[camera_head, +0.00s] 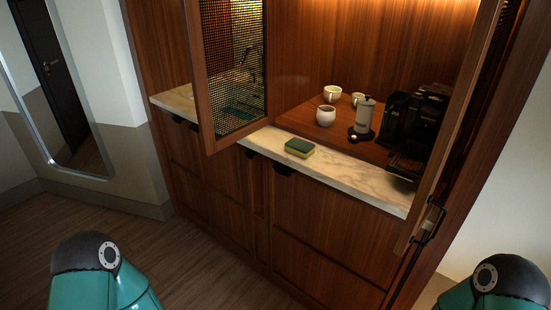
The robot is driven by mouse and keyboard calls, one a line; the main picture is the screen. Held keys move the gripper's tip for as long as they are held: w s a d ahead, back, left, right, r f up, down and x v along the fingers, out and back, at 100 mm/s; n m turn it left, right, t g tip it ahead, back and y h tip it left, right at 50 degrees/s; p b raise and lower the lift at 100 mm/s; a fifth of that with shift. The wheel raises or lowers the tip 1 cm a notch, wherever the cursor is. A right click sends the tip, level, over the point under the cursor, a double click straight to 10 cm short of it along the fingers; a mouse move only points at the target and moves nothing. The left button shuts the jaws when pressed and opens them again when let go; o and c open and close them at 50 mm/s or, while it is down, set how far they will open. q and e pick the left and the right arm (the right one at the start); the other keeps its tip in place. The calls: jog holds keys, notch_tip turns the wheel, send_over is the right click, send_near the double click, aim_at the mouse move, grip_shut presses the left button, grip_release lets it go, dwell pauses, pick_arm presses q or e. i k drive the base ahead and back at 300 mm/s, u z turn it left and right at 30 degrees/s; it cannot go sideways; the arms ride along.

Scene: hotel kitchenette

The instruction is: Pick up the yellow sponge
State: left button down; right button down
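The sponge (299,148) lies flat on the marble counter (355,173) near its front edge, left of the middle of the open cabinet. It has a dark green top and a yellow lower layer along its side. Nothing touches it. Only teal and black parts of my two arms show at the bottom left and bottom right, well apart from the counter. Neither of my grippers is in view.
An open mesh door (233,65) stands just left of the sponge; another open door (455,125) is at right. Floor (200,265) before the cabinet is clear.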

aim_at(302, 149)
jog(key=z, duration=0.9)
jog(key=k, duration=0.15)
jog(key=u, duration=1.9)
jog(key=i, duration=1.3)
jog(key=z, duration=0.8)
